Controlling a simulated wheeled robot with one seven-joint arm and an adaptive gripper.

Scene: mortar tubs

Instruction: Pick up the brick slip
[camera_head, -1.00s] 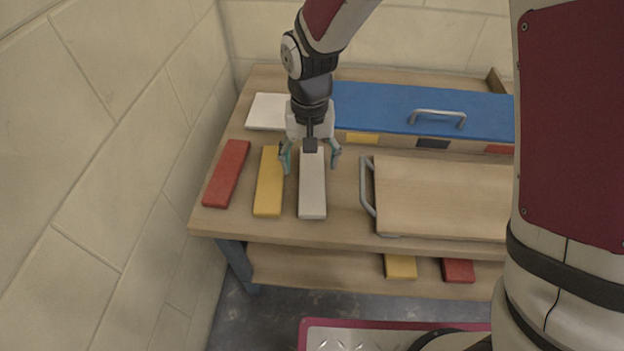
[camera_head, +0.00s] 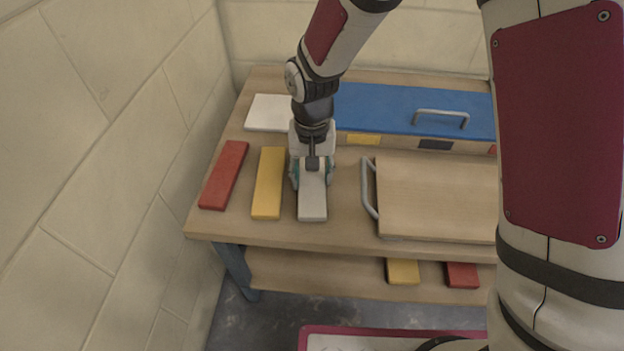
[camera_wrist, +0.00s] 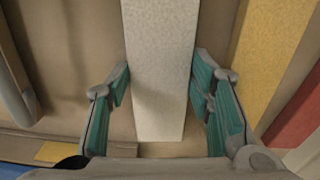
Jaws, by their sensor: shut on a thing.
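The brick slip, a pale grey-white bar (camera_head: 312,203), lies on the wooden bench, its length running from back to front. It also shows in the wrist view (camera_wrist: 160,60), between the two teal-padded fingers. My gripper (camera_head: 312,182) is low over its rear part and shut on it, one finger at each long side. The gripper also shows in the wrist view (camera_wrist: 160,92). The gripper hides the rear end of the slip in the head view. No gap between slip and bench is clear.
A yellow slip (camera_head: 268,184) and a red slip (camera_head: 224,176) lie to the left. A wooden board with a metal handle (camera_head: 440,200) lies to the right. A white slab (camera_head: 268,113) and a blue-lidded box (camera_head: 390,108) are behind. A lower shelf (camera_head: 320,275) holds yellow and red slips.

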